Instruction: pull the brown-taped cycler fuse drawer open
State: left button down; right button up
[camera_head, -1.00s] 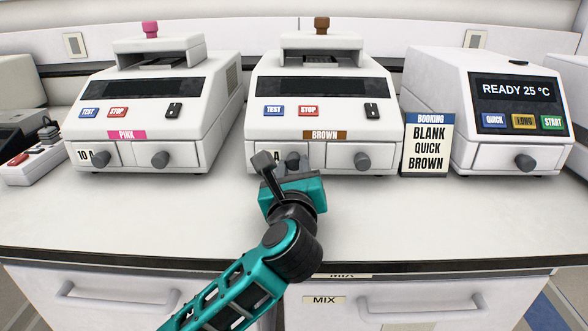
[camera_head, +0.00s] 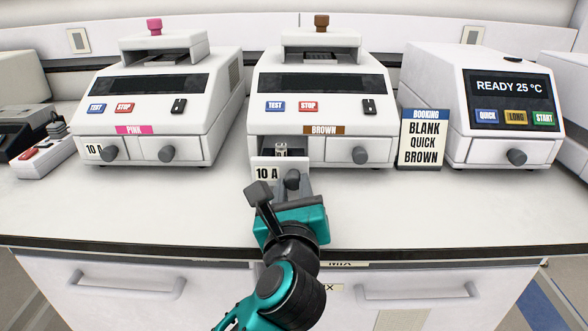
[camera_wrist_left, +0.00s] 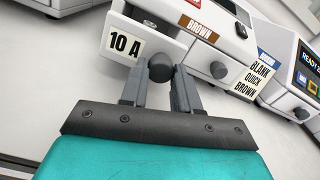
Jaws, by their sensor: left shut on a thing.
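The brown-taped cycler (camera_head: 320,110) stands in the middle of the bench, with a brown tape label (camera_head: 324,130) on its front. Its left-hand drawer, the fuse drawer (camera_head: 267,173) marked 10 A, is pulled out toward me, and a fuse (camera_head: 282,149) shows inside. My left gripper (camera_head: 279,190) is shut on the drawer's dark round knob (camera_head: 292,180). The left wrist view shows the fingers (camera_wrist_left: 160,88) on both sides of the knob (camera_wrist_left: 161,68), beside the 10 A label (camera_wrist_left: 125,44). My right gripper is not in view.
The pink-taped cycler (camera_head: 158,105) stands to the left, its drawers shut. A booking card (camera_head: 424,140) stands between the brown cycler and a cycler with a READY 25 °C screen (camera_head: 505,105). The bench front (camera_head: 130,220) is clear.

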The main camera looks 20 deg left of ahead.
pick_arm(q)
jog(key=shift+v, duration=1.05)
jog(key=shift+s, duration=0.3)
jog(key=c, duration=0.8)
grip_release()
jog(key=shift+d, duration=0.1)
